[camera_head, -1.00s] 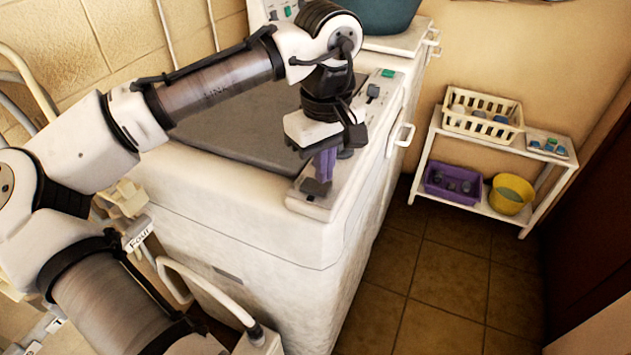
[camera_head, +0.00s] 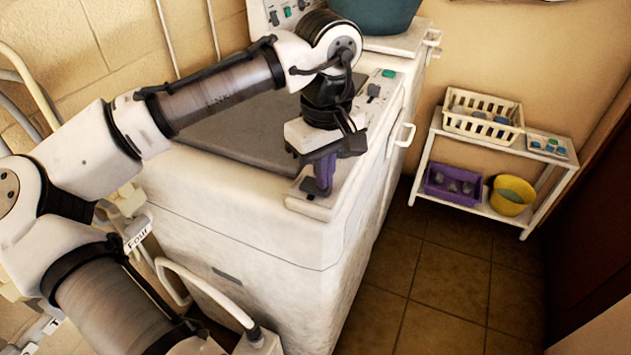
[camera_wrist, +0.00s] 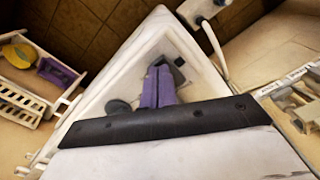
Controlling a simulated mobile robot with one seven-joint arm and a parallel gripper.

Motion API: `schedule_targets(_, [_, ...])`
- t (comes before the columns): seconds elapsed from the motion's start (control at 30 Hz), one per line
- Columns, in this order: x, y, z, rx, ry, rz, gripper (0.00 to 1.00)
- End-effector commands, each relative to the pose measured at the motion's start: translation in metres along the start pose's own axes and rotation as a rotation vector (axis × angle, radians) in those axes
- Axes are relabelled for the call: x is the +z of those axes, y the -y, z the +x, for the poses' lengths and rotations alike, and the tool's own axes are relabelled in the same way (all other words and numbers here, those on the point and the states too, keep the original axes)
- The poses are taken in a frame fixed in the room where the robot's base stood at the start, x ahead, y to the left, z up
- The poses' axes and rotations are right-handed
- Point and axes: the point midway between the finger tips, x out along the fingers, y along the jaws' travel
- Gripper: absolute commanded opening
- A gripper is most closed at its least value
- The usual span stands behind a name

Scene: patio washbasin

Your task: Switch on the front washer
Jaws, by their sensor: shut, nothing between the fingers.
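The front washer (camera_head: 270,235) is a white machine with a dark grey lid (camera_head: 240,125) and a raised control panel (camera_head: 350,185) along its right edge. My gripper (camera_head: 322,190) points down at the near end of this panel, its purple fingers shut and empty. A small dark switch (camera_head: 309,185) is right beside the fingertips. In the wrist view the fingers (camera_wrist: 158,75) reach over the panel, close to the dark switch (camera_wrist: 179,62). A round grey knob (camera_wrist: 117,107) lies to their left. I cannot tell whether the fingertips touch the switch.
Farther along the panel are a dark switch (camera_head: 374,90) and a green button (camera_head: 388,73). A teal basin (camera_head: 375,15) stands behind. A white shelf (camera_head: 480,207) with a cream basket (camera_head: 483,115), purple bin (camera_head: 453,184) and yellow bucket (camera_head: 511,195) is at right. Tiled floor between is clear.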

Motion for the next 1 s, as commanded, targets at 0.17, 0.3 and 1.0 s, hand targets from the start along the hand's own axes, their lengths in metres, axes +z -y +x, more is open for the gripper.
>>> schedule_targets(0.17, [0.000,0.000,0.003,-0.001,0.000,0.000,0.00])
schedule_targets(0.3, [0.000,0.000,0.000,-0.001,0.000,-0.001,0.00])
schedule_targets(1.0, [0.000,0.000,-0.056,0.000,0.000,0.000,0.00])
